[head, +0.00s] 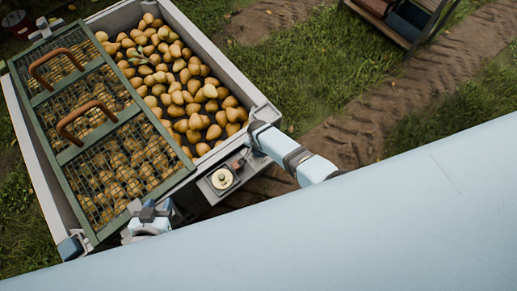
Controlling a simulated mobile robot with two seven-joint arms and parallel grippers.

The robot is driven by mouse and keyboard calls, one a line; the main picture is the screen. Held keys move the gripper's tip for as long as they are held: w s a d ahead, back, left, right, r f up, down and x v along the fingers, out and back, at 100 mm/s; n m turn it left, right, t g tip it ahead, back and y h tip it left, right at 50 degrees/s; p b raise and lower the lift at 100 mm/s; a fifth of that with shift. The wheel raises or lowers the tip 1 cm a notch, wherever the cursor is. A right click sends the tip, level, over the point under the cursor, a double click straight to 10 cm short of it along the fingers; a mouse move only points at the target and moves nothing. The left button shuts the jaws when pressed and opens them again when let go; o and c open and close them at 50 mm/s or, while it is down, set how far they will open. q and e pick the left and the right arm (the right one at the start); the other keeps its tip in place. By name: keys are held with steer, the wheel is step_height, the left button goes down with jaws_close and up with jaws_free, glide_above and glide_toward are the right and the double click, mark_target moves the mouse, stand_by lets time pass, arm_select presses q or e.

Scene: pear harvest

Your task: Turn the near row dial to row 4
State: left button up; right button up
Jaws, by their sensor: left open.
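A small grey box with a round cream-coloured dial (221,179) sits at the near right end of the pear bin. The dial face is too small for me to read a row number or pointer. My left gripper (150,210) is open at the bin's near edge, to the left of the dial and apart from it. A pale, banded link of mine comes in at the right and ends close to the bin's right corner, above and right of the dial. I cannot make out a right gripper there.
The grey-walled bin (205,45) holds many yellow pears (185,85). A green-framed mesh cover (100,120) with brown handles lies over its left part. Grass and a rutted dirt track (365,120) lie to the right. A rack (405,20) stands at the top right.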

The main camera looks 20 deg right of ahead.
arm_select(q)
steer(key=shift+r, duration=0.15)
stand_by(0.3)
arm_select(e)
steer(key=o, duration=0.9)
steer(key=shift+o, duration=0.2)
steer(key=shift+r, duration=0.1)
